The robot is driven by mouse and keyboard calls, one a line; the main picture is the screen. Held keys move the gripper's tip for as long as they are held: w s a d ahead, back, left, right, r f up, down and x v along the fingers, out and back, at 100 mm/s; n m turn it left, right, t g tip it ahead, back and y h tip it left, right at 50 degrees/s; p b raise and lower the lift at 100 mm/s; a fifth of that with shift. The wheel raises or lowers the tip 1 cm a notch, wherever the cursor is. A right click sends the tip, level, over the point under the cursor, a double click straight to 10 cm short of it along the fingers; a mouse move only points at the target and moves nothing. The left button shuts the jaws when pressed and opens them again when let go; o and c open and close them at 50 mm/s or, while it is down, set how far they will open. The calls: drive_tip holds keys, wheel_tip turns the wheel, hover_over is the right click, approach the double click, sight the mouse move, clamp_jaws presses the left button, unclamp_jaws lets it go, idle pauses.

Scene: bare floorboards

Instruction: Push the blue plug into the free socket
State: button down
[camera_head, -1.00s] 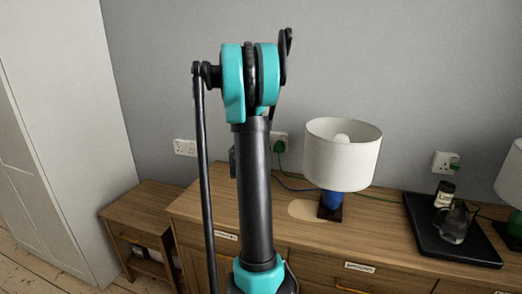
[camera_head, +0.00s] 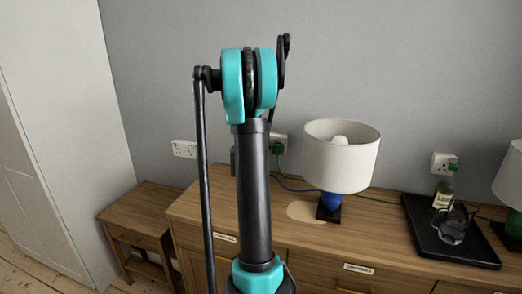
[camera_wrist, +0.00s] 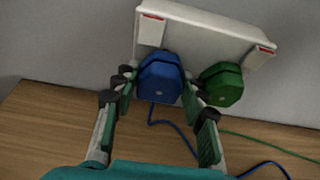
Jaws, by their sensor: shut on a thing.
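The blue plug (camera_wrist: 160,80) is between the two fingers of my gripper (camera_wrist: 161,92) in the wrist view, and the gripper is shut on it. The plug is at the left half of the white double socket plate (camera_wrist: 205,30), and its body hides the holes there. I cannot tell how far its pins are in. A green plug (camera_wrist: 222,84) sits in the right half, close beside my right finger. In the head view, my arm hides the gripper and the blue plug; the green plug (camera_head: 279,148) shows just right of the arm.
The blue cable (camera_wrist: 175,128) lies on the wooden dresser top (camera_wrist: 60,125). A white-shaded lamp (camera_head: 341,155) with a blue base stands right of my arm. Another double socket (camera_head: 184,149) is on the wall to the left. A black tray (camera_head: 440,235) holds items farther right.

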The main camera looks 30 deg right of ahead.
drive_tip(key=c, duration=0.8)
unclamp_jaws()
drive_tip(key=v, duration=1.2)
